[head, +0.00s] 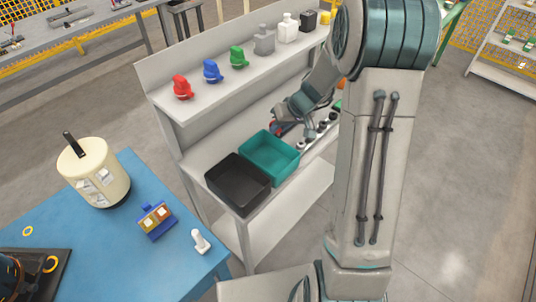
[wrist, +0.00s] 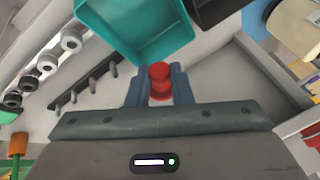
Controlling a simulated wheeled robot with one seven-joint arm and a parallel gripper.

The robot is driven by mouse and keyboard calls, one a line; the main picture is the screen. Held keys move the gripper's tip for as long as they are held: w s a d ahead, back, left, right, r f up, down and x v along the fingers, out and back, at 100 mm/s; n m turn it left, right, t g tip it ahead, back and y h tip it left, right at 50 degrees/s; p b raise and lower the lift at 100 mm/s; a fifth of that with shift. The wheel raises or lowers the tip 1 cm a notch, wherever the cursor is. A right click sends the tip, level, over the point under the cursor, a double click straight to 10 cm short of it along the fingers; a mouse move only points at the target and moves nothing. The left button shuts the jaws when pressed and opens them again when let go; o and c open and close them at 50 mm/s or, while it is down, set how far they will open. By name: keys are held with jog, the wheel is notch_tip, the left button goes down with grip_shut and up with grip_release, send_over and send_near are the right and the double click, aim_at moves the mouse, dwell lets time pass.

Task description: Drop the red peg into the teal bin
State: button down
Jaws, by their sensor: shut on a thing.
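The red peg (wrist: 160,76) stands between the two fingers of my gripper (wrist: 159,88) in the wrist view, with its rounded end showing. My gripper is shut on it. In the head view my gripper (head: 283,128) is beside the back right of the teal bin, and only a little red shows there. In the wrist view the teal bin (wrist: 178,45) lies just beyond the fingertips. The peg does not appear to be inside it.
A black bin (head: 238,184) sits directly left of the teal bin. A row of dark-and-white round parts (head: 311,135) lies to the right. Coloured parts and bottles line the upper shelf (head: 165,103). A blue table (head: 127,235) holds a cream canister (head: 88,173).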

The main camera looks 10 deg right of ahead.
jog(key=shift+s+a+f, duration=0.15)
jog(key=shift+f, duration=0.3)
jog(key=f+b, duration=0.1)
jog(key=f, duration=0.1)
jog(key=f+b, duration=0.2)
jog(key=shift+a+f, duration=0.2)
jog(key=shift+f, duration=0.2)
jog(key=c, duration=1.2)
grip_release()
jog(key=shift+r, duration=0.1)
jog(key=b+v, duration=0.1)
jog(key=v, duration=1.2)
jog(key=shift+d+r+b, duration=0.25)
jog(key=shift+b, duration=0.1)
jog(key=shift+s, duration=0.15)
